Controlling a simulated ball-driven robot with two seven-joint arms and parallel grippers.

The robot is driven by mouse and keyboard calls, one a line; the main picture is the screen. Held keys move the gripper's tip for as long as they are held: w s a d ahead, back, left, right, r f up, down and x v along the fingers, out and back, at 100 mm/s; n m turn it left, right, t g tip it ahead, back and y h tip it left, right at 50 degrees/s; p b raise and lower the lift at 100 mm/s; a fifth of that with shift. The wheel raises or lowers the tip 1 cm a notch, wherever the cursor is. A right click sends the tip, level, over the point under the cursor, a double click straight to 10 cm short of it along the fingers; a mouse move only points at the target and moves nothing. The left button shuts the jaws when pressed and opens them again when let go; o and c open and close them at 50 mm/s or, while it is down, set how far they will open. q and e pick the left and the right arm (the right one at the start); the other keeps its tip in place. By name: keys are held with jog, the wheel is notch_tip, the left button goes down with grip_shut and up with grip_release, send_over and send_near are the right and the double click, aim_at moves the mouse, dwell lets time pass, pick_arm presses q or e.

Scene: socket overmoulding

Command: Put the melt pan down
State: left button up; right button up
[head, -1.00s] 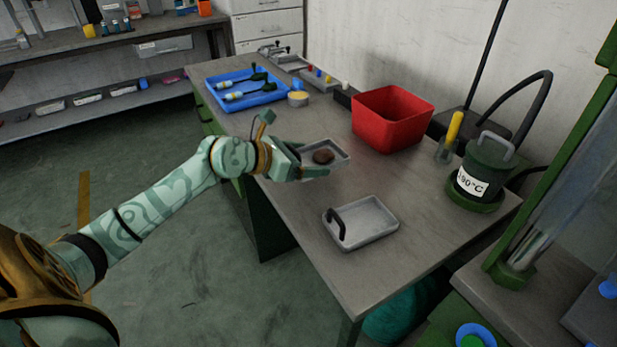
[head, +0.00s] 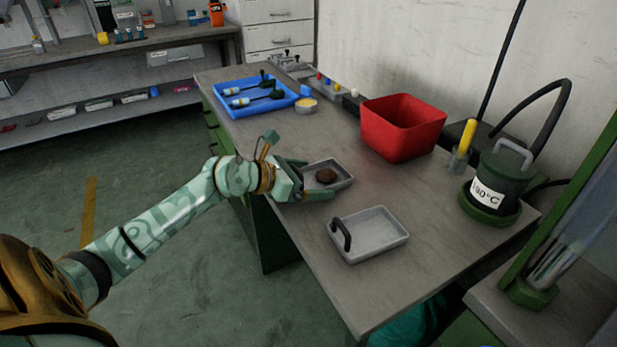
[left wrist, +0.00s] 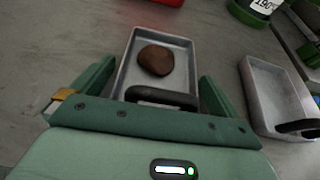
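The melt pan, a shallow grey metal tray (head: 345,183) with a dark handle (left wrist: 160,97), holds a brown lump (head: 327,175). It appears to rest level on the workbench, left of the red bin. My left gripper (head: 306,179) is at the pan's handle end. In the left wrist view its fingers are spread wide, one on each side of the handle and near wall, with small gaps showing. My right gripper is out of view.
An empty grey pan (head: 378,232) with a dark handle stands nearer the bench's front. The red bin (head: 402,128), a green 190°C pot (head: 496,180) and a blue tray (head: 246,107) with tools stand around. Bare bench (head: 375,290) lies in front.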

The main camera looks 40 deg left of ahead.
pick_arm(q)
jog(key=shift+r, duration=0.2)
jog(key=p+v, duration=0.2)
jog(key=v, duration=0.2)
jog(key=shift+s+a+r, duration=0.1)
jog(key=shift+s+r, duration=0.15)
jog(key=shift+r, duration=0.05)
jog(key=p+v, duration=0.3)
jog(key=v, duration=0.4)
jog(key=shift+f, duration=0.2)
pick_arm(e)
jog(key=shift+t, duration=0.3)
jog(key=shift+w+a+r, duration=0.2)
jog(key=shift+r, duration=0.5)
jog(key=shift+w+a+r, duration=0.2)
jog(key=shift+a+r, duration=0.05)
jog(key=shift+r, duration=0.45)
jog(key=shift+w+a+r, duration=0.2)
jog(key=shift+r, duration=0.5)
